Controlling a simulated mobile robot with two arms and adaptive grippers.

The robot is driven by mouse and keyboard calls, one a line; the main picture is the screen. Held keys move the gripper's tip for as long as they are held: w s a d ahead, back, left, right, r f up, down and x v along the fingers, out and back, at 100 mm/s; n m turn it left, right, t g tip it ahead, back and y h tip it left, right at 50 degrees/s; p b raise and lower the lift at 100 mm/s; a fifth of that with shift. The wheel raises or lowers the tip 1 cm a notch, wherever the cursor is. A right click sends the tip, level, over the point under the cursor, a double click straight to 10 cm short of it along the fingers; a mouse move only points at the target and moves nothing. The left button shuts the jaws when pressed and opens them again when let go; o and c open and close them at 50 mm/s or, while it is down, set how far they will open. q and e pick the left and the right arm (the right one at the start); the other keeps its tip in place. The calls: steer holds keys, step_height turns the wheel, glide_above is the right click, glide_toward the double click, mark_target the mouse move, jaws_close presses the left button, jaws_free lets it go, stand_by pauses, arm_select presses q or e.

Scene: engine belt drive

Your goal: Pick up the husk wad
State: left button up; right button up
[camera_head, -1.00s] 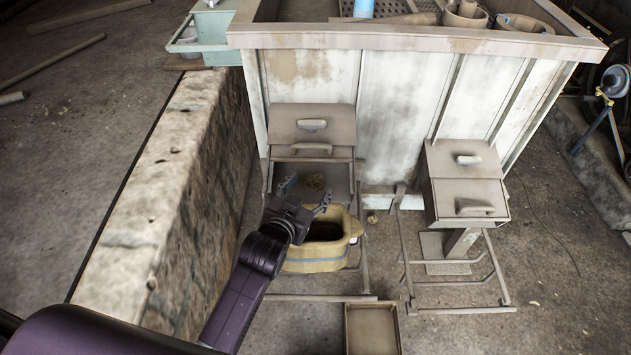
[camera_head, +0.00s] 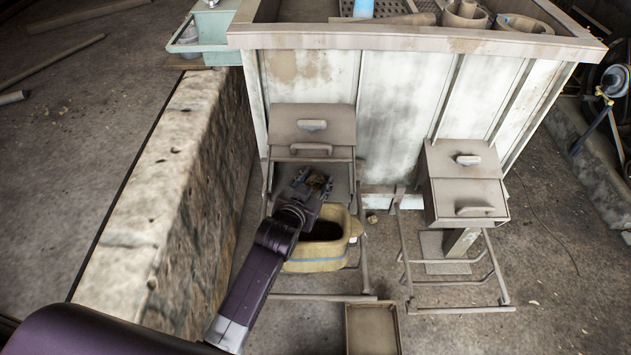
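The husk wad, a small tan-brown clump lying in the open compartment below the left box's lid a second ago, is now mostly covered by my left gripper (camera_head: 315,180). Bits of tan (camera_head: 316,181) show between its fingers. The fingers reach into the open compartment (camera_head: 341,179) from the front and stand around or just over the wad. I cannot tell if they touch it or are closed on it. My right gripper is not in view.
A yellowish bin (camera_head: 320,264) with a blue stripe and dark inside stands just below my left gripper. A second closed box (camera_head: 466,190) stands on the right. A shallow tray (camera_head: 372,330) is at the bottom. A stone wall (camera_head: 165,190) runs along the left.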

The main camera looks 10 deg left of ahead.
arm_select(q)
steer(key=c, duration=0.3)
steer(key=shift+r, duration=0.1)
